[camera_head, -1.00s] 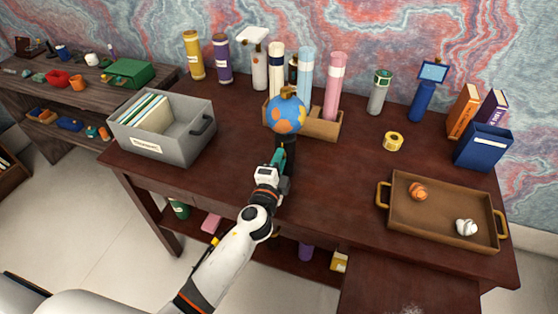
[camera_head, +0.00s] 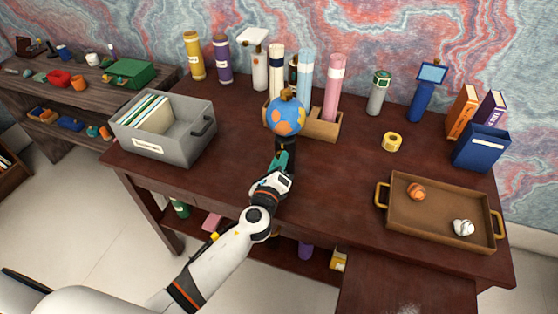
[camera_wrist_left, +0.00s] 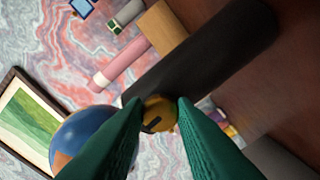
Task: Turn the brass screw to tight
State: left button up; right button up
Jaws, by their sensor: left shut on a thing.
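The brass screw (camera_wrist_left: 158,114) shows in the left wrist view as a round yellow knob with a dark slot, on the black stand (camera_wrist_left: 205,60). My left gripper (camera_wrist_left: 160,116) has its two green fingers shut on the brass screw, one on each side. In the head view the left gripper (camera_head: 281,163) is in front of the black stand (camera_head: 286,150) that carries a blue and orange globe (camera_head: 286,117). The screw is hidden there behind the gripper. The globe (camera_wrist_left: 84,132) also shows at the left of the wrist view. My right gripper is not in view.
A grey file box (camera_head: 190,150) stands left of the globe. A brown tray (camera_head: 440,235) with an orange and a white ball lies at the right. Behind the globe are a wooden holder (camera_head: 325,128) and several upright tubes.

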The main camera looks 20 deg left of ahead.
pick_arm(q)
jog(key=shift+f+m, duration=0.1)
jog(key=shift+m, duration=0.5)
jog(key=o, duration=1)
jog(key=s+b, duration=0.1)
jog(key=s, duration=1.1)
jog(key=shift+d+b, duration=0.15)
jog(key=shift+b, duration=0.2)
